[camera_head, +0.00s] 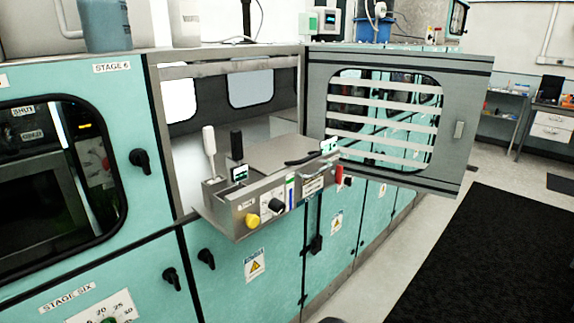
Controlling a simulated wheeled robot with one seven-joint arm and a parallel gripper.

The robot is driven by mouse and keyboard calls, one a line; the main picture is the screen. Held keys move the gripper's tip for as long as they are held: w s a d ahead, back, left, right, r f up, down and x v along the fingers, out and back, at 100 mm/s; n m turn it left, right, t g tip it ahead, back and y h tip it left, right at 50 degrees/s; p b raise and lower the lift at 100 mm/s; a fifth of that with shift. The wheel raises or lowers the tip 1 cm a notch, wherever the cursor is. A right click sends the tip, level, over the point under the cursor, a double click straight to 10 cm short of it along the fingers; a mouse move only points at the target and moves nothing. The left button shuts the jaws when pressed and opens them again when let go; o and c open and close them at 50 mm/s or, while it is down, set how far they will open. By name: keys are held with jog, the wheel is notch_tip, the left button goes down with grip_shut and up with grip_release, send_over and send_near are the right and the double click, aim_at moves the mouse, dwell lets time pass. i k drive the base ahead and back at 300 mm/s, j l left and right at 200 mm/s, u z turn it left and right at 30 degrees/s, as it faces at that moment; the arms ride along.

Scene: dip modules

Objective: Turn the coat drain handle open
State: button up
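A metal module (268,158) sticks out of an open bay in the teal machine. Its front panel carries a yellow knob (252,220), a black knob (277,205) and a red handle (339,175). A white upright handle (209,141) and a black upright handle (237,145) stand at its left, and a flat black lever (302,160) lies on its top at the right. The labels are too small to read, so I cannot tell which is the coat drain handle. My gripper is not in view.
A grey door with a slatted window (462,85) stands open to the right of the module. Teal cabinets with black latches (206,259) run below it. Grey floor and a black mat (470,260) lie clear at the right. A stage 6 oven door (45,170) is at the left.

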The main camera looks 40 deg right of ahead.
aim_at(338, 173)
jog(key=z, duration=1.5)
jog(key=i+l+u, duration=0.35)
jog(key=l, duration=0.25)
jog(key=i+l+u, duration=0.2)
jog(key=l, duration=0.15)
